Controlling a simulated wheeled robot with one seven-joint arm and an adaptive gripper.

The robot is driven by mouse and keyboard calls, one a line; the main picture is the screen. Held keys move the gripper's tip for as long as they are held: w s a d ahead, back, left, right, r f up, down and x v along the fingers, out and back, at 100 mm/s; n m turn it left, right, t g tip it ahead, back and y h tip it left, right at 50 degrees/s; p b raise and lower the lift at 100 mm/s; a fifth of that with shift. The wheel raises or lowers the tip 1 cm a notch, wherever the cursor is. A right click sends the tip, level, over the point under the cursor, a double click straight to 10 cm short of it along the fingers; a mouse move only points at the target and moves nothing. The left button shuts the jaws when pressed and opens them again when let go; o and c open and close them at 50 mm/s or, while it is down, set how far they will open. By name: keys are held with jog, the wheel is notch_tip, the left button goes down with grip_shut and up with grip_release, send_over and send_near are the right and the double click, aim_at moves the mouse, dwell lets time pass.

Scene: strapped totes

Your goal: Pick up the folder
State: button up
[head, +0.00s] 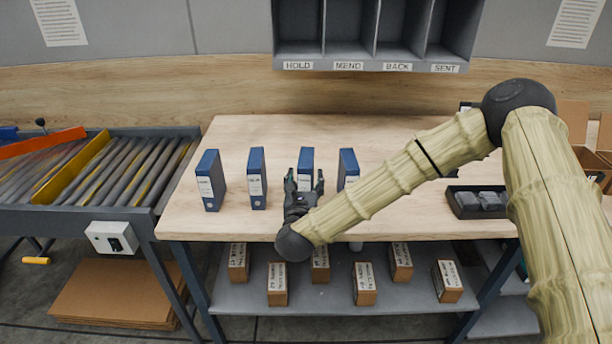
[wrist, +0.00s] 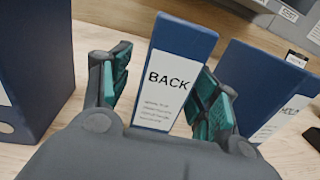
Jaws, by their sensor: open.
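Several blue folders stand upright in a row on the wooden table. The third from the left (head: 306,158) is directly beyond my gripper (head: 304,182) in the head view. In the wrist view this folder, labelled BACK (wrist: 185,45), shows between the two teal-padded fingers of my gripper (wrist: 165,80). The fingers are open, one on each side of it; whether they touch it I cannot tell. Another folder (wrist: 38,50) is close on the left, and one with a partly hidden label (wrist: 255,85) is on the right. The lower part of the BACK folder is hidden by my gripper.
The table (head: 400,140) is clear behind the folders. A shelf unit labelled HOLD, MEND, BACK and SENT (head: 370,62) hangs above. A roller conveyor (head: 120,170) is at left. Small boxes (head: 278,284) stand on the lower shelf. A dark tray (head: 478,202) is at right.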

jog(key=shift+w+d, duration=0.15)
jog(key=shift+w, duration=1.25)
jog(key=shift+f, duration=0.1)
jog(key=c, duration=1.2)
jog(key=shift+c, duration=0.2)
jog(key=shift+r, duration=0.2)
